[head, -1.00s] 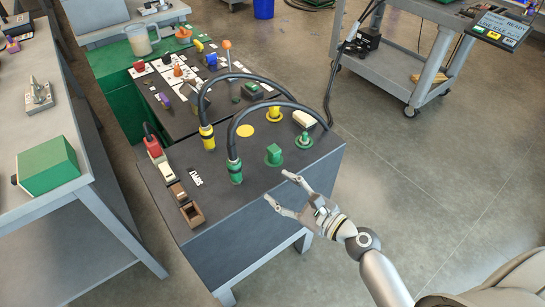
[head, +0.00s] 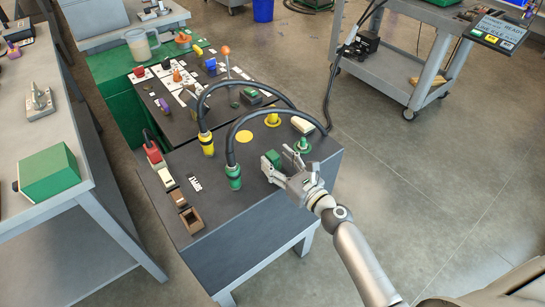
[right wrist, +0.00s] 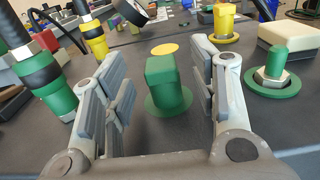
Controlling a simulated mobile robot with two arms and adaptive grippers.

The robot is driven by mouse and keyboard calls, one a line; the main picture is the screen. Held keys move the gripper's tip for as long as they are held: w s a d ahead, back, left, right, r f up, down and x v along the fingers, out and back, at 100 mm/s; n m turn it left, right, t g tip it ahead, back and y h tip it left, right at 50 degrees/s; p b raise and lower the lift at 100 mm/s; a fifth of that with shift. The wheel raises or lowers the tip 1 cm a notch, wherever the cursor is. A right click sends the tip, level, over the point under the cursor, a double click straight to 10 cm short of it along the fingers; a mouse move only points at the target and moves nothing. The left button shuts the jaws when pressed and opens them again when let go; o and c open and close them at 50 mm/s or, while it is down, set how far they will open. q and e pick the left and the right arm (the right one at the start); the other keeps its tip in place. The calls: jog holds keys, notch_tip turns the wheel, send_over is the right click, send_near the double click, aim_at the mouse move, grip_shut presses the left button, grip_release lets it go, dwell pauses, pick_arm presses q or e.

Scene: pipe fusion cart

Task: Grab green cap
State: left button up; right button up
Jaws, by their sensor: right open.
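The green cap (head: 272,157), a blocky upright piece on a round green base, stands on the dark cart top. In the right wrist view the green cap (right wrist: 167,82) is between my right gripper's two spread fingers, with a gap on each side. My right gripper (head: 279,163) is open and empty, low over the cart's front right part; its fingers also show in the right wrist view (right wrist: 158,75). My left gripper is not in view.
Right of the cap stands a green fitting with a metal nut (right wrist: 272,72). Left of it, a green cable connector (head: 233,177) and a yellow one (head: 206,143) carry arching black cables. A yellow fitting (right wrist: 224,22) and a cream block (right wrist: 290,35) stand behind.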

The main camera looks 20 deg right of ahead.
jog(key=shift+x, duration=1.45)
jog(key=shift+c, duration=0.4)
jog(key=c, duration=0.8)
jog(key=shift+o, duration=0.2)
